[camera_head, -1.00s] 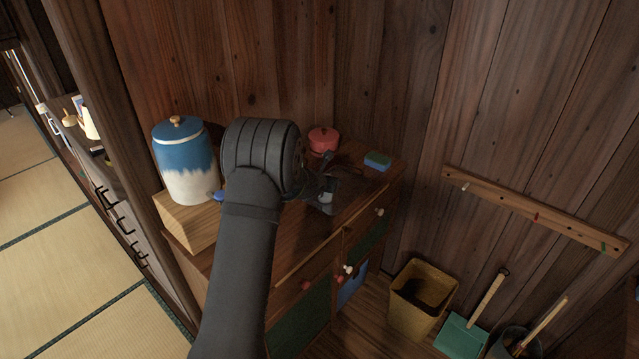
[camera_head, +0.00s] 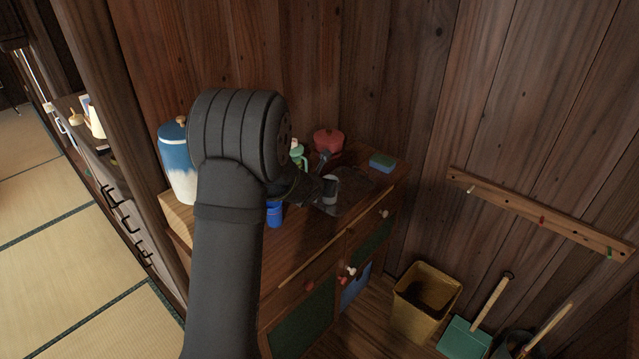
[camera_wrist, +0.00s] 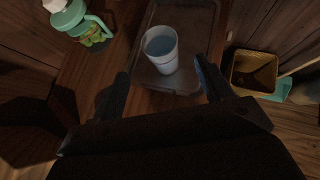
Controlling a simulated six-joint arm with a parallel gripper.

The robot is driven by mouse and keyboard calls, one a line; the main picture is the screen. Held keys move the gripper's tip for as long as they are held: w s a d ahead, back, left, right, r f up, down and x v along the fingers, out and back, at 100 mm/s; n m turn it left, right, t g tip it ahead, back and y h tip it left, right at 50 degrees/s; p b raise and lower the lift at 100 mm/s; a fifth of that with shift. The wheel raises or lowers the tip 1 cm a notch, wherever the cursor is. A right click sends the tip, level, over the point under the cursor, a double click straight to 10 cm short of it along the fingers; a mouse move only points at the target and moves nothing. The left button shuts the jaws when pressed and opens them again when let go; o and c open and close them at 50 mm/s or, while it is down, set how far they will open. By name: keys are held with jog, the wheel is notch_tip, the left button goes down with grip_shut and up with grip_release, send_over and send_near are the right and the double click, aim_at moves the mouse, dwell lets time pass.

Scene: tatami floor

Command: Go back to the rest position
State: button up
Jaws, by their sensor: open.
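My gripper (camera_wrist: 161,66) is open, with its two dark fingers apart in the wrist view. A pale grey-white cup (camera_wrist: 161,50) stands upright on a dark tray (camera_wrist: 198,22), in the gap between the fingers as seen from the wrist. The fingers do not appear closed on it. In the head view the cup (camera_head: 331,188) shows beside the dark end of my arm, on the wooden cabinet top (camera_head: 300,232). My arm hides part of the cabinet's left side.
A blue cup (camera_head: 274,214), a green-handled jug (camera_wrist: 75,18), a red lidded pot (camera_head: 327,141) and a blue-green sponge (camera_head: 382,162) are on the cabinet. A blue-white jar (camera_head: 178,165) stands left. A bin (camera_head: 425,300) is on the floor. Wooden walls close off the back and right.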

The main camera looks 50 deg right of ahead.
dwell(0.3)
jog(key=x, duration=1.2)
jog(key=shift+f, duration=0.2)
jog(key=shift+r, duration=0.4)
jog(key=shift+f, duration=0.1)
